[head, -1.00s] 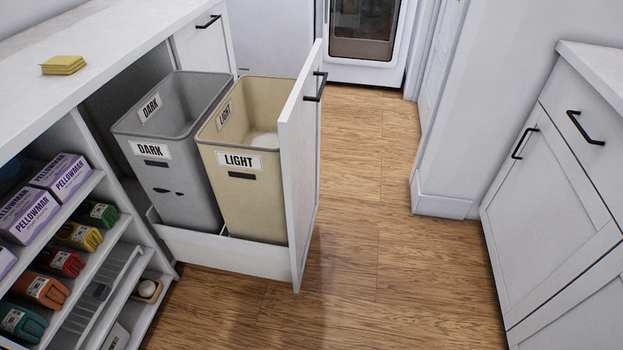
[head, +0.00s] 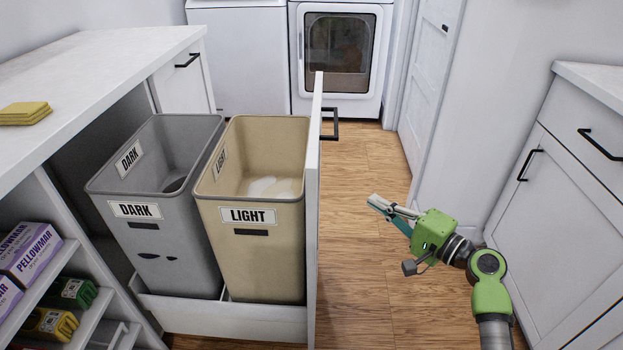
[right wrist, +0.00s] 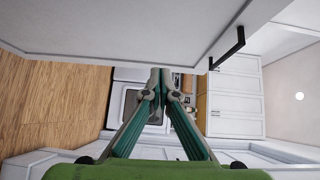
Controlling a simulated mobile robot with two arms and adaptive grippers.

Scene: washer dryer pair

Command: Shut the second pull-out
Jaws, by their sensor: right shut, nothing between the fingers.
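One pull-out (head: 314,220) stands open from the white cabinet on the left, its front panel seen nearly edge-on. A black bar handle (head: 333,124) is on the panel's outer face; a black handle (right wrist: 229,47) also shows in the right wrist view beside a white panel. The pull-out holds a grey DARK bin (head: 165,245) and a beige LIGHT bin (head: 262,262), with pale laundry in the beige one. My right gripper (head: 374,203) is shut and empty, right of the panel and apart from it. Its closed fingers (right wrist: 160,85) also show in the right wrist view. My left gripper is out of view.
A white counter (head: 100,75) with yellow cloths (head: 25,113) tops the left cabinet. White cabinets (head: 560,190) stand on the right. Wood floor (head: 365,290) is clear between; a washer-dryer pair (head: 340,50) is at the back.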

